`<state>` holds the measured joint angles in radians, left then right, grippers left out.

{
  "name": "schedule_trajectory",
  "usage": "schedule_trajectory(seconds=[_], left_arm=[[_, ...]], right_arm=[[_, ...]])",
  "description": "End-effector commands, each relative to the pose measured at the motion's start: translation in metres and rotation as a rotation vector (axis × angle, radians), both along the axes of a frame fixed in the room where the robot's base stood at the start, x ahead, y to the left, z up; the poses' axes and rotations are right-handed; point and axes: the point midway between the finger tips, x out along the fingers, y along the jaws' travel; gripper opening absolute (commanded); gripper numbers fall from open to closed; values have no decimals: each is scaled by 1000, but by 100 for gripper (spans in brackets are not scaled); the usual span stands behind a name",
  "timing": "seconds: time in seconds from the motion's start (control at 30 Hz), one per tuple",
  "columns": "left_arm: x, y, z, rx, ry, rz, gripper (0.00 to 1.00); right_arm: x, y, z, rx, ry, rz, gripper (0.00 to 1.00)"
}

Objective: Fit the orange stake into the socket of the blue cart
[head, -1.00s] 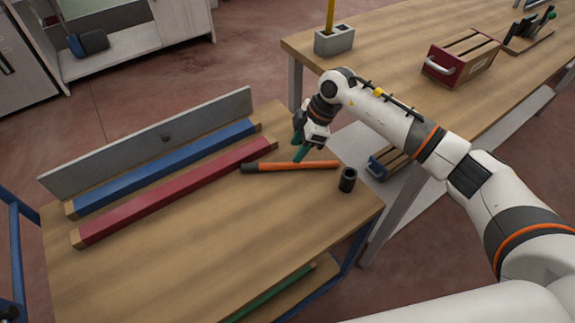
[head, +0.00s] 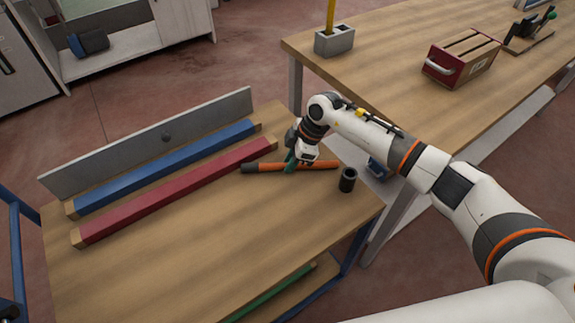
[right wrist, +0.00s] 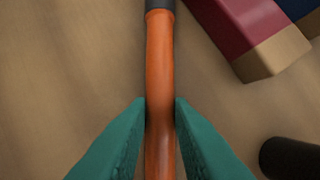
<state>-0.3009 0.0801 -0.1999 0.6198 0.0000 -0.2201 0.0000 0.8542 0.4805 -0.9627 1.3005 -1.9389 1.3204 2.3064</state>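The orange stake (head: 318,165) lies on the wooden top of the blue cart (head: 190,240), its dark end pointing left. In the right wrist view the stake (right wrist: 160,60) runs up the middle. My right gripper (head: 290,167) is down at the stake, around its middle. Its green fingers (right wrist: 160,103) sit close against both sides of the stake and look shut on it. The black round socket (head: 348,180) stands upright near the cart's right corner, its open top empty; part of a dark cylinder (right wrist: 290,157) shows in the wrist view. My left gripper is not in view.
Red (head: 175,195) and blue (head: 165,168) bars lie on the cart beside a grey upright panel (head: 150,145). A workbench (head: 390,55) behind holds a grey block (head: 334,41) and a red crate (head: 462,58). The cart top's front is clear.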

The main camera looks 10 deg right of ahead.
Motion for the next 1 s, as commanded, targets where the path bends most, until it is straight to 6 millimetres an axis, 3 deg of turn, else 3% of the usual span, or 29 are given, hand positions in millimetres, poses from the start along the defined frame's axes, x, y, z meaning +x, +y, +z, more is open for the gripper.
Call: schedule_trajectory(seconds=[0.1, 0.47, 1.0], left_arm=[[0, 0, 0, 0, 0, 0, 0], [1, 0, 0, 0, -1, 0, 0], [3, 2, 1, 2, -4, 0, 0]], right_arm=[[0, 0, 0, 0, 0, 0, 0], [0, 0, 4, 1, -1, 1, 0], [1, 2, 93, 7, -3, 0, 0]])
